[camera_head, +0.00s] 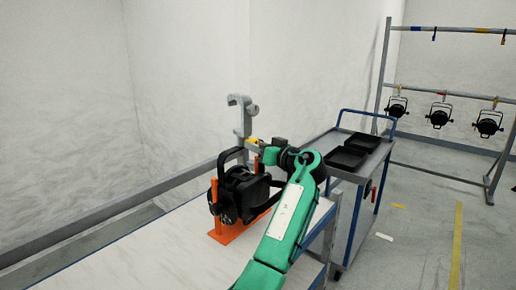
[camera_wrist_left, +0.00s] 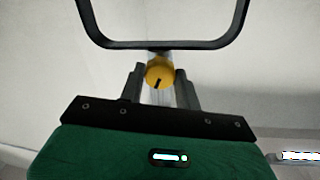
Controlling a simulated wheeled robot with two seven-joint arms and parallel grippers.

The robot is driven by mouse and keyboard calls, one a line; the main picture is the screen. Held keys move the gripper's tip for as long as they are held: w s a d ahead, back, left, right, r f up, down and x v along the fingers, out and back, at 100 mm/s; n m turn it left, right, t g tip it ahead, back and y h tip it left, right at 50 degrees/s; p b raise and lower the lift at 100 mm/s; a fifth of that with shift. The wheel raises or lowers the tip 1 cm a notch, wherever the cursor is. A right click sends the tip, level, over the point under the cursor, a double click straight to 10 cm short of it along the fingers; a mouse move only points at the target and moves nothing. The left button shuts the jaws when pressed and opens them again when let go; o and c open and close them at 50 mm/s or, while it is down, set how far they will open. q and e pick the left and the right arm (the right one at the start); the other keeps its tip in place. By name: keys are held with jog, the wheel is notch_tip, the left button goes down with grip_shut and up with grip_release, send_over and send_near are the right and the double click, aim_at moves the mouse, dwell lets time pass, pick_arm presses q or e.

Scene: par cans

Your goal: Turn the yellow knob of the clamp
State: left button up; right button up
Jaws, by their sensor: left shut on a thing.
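The grey hook clamp (camera_head: 240,115) stands upright above the black par can (camera_head: 240,192), which sits in an orange stand (camera_head: 219,232) on the white table. The yellow knob (camera_head: 251,140) is on the clamp's lower part. In the left wrist view the yellow knob (camera_wrist_left: 160,73) has a dark line on its face and lies between my two fingers. My left gripper (camera_head: 262,143) is shut on the knob, reaching in from the right. The can's black yoke (camera_wrist_left: 150,44) crosses the top of the wrist view. My right gripper is not in view.
The white table (camera_head: 130,250) is bare at the left. A grey cart (camera_head: 330,143) with black trays (camera_head: 346,158) stands right of it. Several par cans (camera_head: 438,117) hang from a metal rack (camera_head: 450,93) at the back right. White walls rise behind the table.

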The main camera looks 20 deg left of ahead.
pick_arm(q)
jog(key=shift+m, duration=1.1)
jog(key=o, duration=0.9)
jog(key=shift+o, duration=0.6)
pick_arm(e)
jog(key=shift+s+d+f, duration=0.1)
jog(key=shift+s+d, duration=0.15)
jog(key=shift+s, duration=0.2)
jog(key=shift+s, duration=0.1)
